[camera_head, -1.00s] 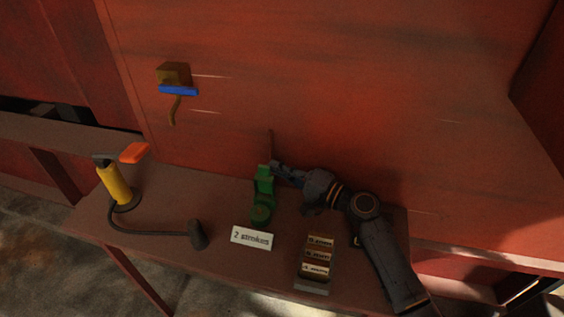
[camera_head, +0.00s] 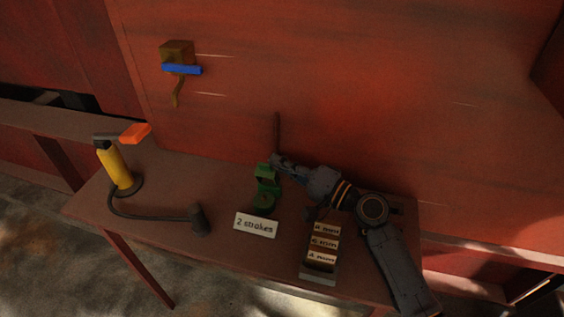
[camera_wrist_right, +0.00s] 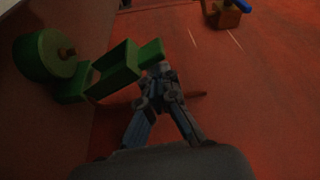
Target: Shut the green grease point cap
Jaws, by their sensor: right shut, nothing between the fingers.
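The green grease point (camera_head: 264,200) stands on the bench near the wall. Its green cap (camera_head: 265,170) is raised, standing open on its hinge. In the right wrist view the cap (camera_wrist_right: 115,70) stands up off the round green base (camera_wrist_right: 45,55), and a brown nipple (camera_wrist_right: 68,52) shows uncovered. My right gripper (camera_head: 277,160) is shut and empty, beside the top of the cap on its right. In the wrist view its fingertips (camera_wrist_right: 160,70) are close by the cap's end tab; I cannot tell whether they touch. My left gripper is out of view.
A yellow grease pump (camera_head: 115,168) with an orange handle and a black hose stands at the left. A "2 strokes" sign (camera_head: 256,225) and a rack of labelled cards (camera_head: 323,243) are at the front. A blue-handled valve (camera_head: 182,69) is on the red wall.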

